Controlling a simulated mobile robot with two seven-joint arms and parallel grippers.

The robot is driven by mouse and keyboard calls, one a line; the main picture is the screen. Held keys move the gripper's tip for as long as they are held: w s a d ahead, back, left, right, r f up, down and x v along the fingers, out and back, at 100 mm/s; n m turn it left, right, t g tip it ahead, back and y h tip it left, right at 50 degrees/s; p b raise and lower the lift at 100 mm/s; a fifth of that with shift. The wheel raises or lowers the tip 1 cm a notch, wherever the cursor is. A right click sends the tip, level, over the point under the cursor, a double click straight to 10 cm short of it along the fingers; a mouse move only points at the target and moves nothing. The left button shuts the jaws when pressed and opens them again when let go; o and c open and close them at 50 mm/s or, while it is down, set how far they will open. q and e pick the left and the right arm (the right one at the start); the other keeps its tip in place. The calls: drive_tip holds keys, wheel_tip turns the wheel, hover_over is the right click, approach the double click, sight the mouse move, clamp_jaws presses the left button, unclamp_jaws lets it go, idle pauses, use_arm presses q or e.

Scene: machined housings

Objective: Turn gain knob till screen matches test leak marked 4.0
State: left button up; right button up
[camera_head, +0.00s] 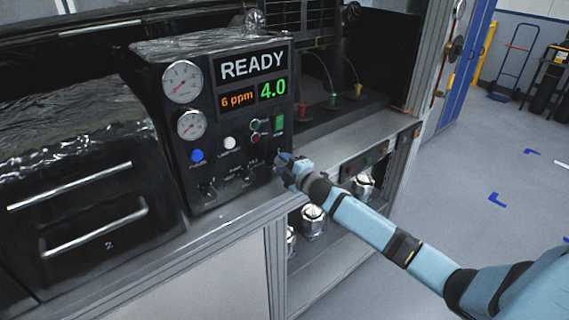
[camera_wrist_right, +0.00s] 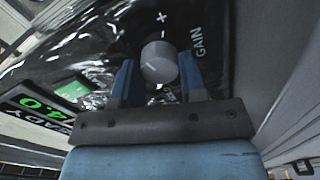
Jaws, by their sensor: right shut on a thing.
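The black control box stands on the bench in the head view, and its screen (camera_head: 252,80) reads READY, "6 ppm" in orange and "4.0" in green. The screen also shows in part, upside down, in the right wrist view (camera_wrist_right: 38,110). The grey round gain knob (camera_wrist_right: 159,62) sits on the panel beside the word GAIN, with a plus mark above it. My right gripper (camera_wrist_right: 158,78) has its blue fingers on both sides of the knob, shut on it. In the head view my right gripper (camera_head: 284,168) reaches the panel's lower right and hides the knob. My left gripper is not in view.
Two dial gauges (camera_head: 182,82) and a blue button (camera_head: 197,156) are on the box's left side. Behind it, red (camera_head: 302,109) and green (camera_head: 332,100) fittings stand in a dark bay. Metal parts (camera_head: 313,220) sit on the shelf below.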

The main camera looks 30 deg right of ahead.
drive_tip(key=shift+m, duration=0.3)
drive_tip(key=o, duration=0.9)
drive_tip(key=shift+s+f, duration=0.1)
drive_tip(key=shift+s, duration=0.2)
drive_tip(key=shift+s+d+b, duration=0.2)
drive_tip(key=shift+s+b, duration=0.2)
drive_tip(key=shift+s, duration=1.8)
drive_tip(key=shift+s+d+b, duration=0.15)
drive_tip(key=shift+s+b, duration=0.2)
drive_tip(key=shift+s, duration=1.9)
drive_tip(key=shift+s+d+b, duration=0.2)
drive_tip(key=shift+s+b, duration=0.2)
drive_tip(key=shift+s, duration=1.8)
